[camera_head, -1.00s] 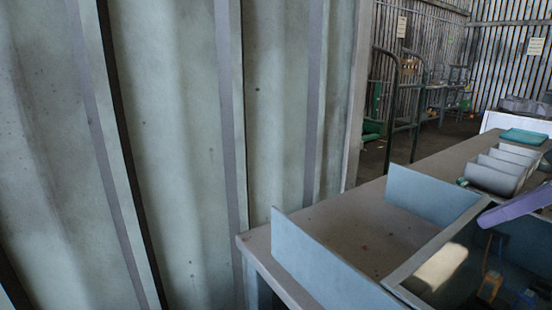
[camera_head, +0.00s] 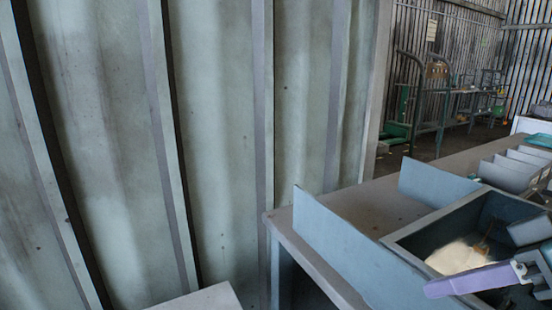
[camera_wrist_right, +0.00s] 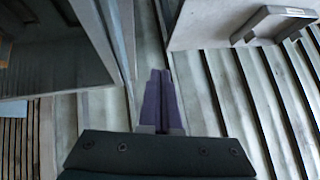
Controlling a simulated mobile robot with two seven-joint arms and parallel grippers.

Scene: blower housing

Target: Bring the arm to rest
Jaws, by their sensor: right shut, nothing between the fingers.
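My right gripper (camera_head: 432,290) comes in from the right edge of the head view. Its long purple fingers point left, over the near part of the grey-blue bin (camera_head: 412,237) on the table. In the right wrist view the two purple fingers (camera_wrist_right: 160,75) lie together, shut and empty. They appear clear of any object, with the ribbed metal wall behind them. My left gripper is not in view.
The table (camera_head: 285,222) carries blue-grey panels (camera_head: 345,245) and several grey compartments (camera_head: 510,172). A pale patch (camera_head: 458,257) shows inside the bin; I cannot tell what it is. A ribbed wall (camera_head: 215,130) fills the left. A pale corner (camera_head: 205,298) shows at the bottom.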

